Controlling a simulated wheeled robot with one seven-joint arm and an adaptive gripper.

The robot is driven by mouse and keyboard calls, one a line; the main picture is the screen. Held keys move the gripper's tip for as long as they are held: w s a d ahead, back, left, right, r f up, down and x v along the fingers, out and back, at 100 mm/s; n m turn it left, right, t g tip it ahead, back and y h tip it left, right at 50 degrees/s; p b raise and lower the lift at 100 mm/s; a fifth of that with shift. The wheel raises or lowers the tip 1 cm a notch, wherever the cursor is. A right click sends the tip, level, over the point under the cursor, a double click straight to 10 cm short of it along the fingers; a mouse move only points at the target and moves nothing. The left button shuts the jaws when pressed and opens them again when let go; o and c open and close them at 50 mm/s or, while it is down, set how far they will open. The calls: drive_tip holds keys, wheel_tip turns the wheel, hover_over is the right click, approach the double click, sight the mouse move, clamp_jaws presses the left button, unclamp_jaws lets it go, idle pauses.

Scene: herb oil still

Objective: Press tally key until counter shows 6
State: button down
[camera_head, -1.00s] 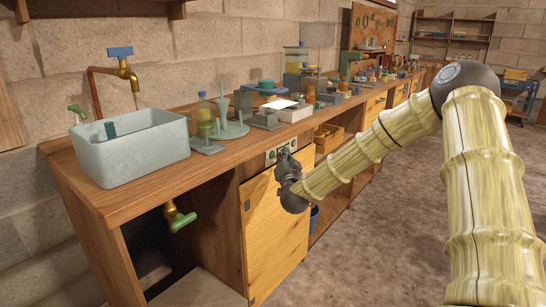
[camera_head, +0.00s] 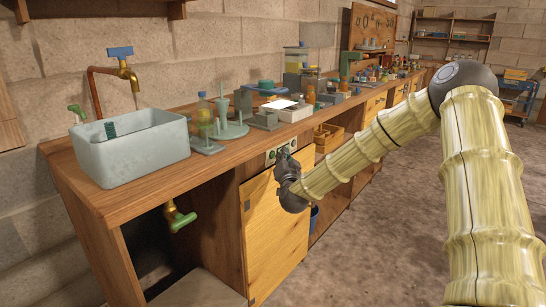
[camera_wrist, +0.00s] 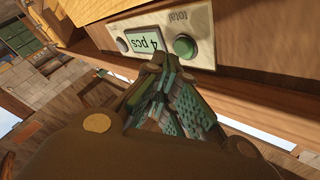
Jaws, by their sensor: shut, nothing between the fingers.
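The counter panel (camera_wrist: 205,50) is a pale plate on the bench front; it also shows in the head view (camera_head: 271,158), partly behind my gripper. Its display (camera_wrist: 142,40) reads "4 pcs", tilted in the wrist view. A round green key (camera_wrist: 185,47) sits beside the display, near the word "total". In the head view my gripper (camera_head: 284,155) is at the panel.
A wooden bench (camera_head: 140,178) runs along the wall, with a sink (camera_head: 130,150) at left and a cabinet door (camera_head: 275,235) below the panel.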

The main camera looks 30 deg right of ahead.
drive_tip(key=shift+w+a, duration=0.1)
drive_tip(key=shift+w, duration=0.2)
drive_tip(key=shift+w+a, duration=0.15)
drive_tip(key=shift+w, duration=0.2)
idle(0.8)
drive_tip(key=shift+s, duration=0.1)
drive_tip(key=shift+s+d, duration=0.3)
drive_tip(key=shift+s, duration=0.35)
drive_tip(key=shift+s, duration=0.1)
drive_tip(key=s, duration=0.1)
drive_tip(key=s+d+p, duration=0.1)
drive_tip(key=s, duration=0.1)
drive_tip(key=s+d+p, duration=0.1)
drive_tip(key=shift+s, duration=0.25)
idle(0.5)
idle(0.5)
